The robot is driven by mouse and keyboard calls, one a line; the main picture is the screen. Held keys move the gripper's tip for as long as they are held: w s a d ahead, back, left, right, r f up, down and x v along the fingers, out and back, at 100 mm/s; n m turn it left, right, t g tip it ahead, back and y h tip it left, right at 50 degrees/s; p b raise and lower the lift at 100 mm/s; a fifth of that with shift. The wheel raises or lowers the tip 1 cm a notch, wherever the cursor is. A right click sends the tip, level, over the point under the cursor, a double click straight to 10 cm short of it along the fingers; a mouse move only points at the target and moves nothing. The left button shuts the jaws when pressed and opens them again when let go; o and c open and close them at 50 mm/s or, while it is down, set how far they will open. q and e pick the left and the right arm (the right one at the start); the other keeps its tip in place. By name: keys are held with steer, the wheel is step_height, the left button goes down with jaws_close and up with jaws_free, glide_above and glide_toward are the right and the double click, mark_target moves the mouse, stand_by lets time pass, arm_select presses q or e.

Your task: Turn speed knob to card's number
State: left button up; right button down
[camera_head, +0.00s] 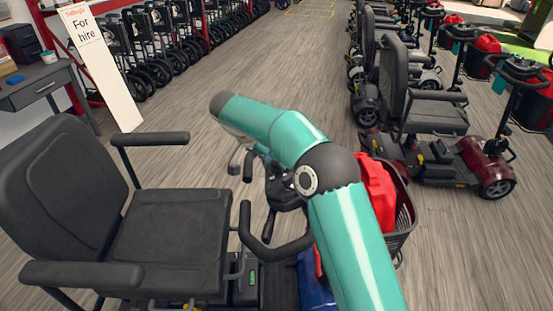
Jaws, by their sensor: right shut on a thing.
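The mobility scooter in front of me has a dark seat (170,235) and a black tiller with a loop handlebar (262,252). My right arm, teal with dark joints, crosses in front of the tiller head and hides most of its console. My right gripper (242,160) shows only in small part below the arm's far end, at the tiller head. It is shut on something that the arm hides. I cannot see the speed knob, its marks or the number card. My left gripper is out of view.
A red item sits in the black front basket (403,215) right of my arm. A white "For hire" sign (100,65) stands at the left by a grey desk (40,85). Wheelchairs line the back left, and more scooters (430,110) stand at right. The aisle floor between is clear.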

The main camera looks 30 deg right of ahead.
steer(key=shift+a+f+m+g+p, duration=0.1)
steer(key=shift+a+m+g+p, duration=0.05)
steer(key=shift+m, duration=0.45)
steer(key=shift+a+f+m+g+p, duration=0.1)
steer(key=shift+m+g+p, duration=0.05)
steer(key=shift+m, duration=0.45)
steer(key=c, duration=0.8)
jaws_free()
steer(key=shift+w, duration=0.1)
steer(key=shift+d+r, duration=0.1)
steer(key=shift+r, duration=0.1)
steer(key=shift+v, duration=3.65)
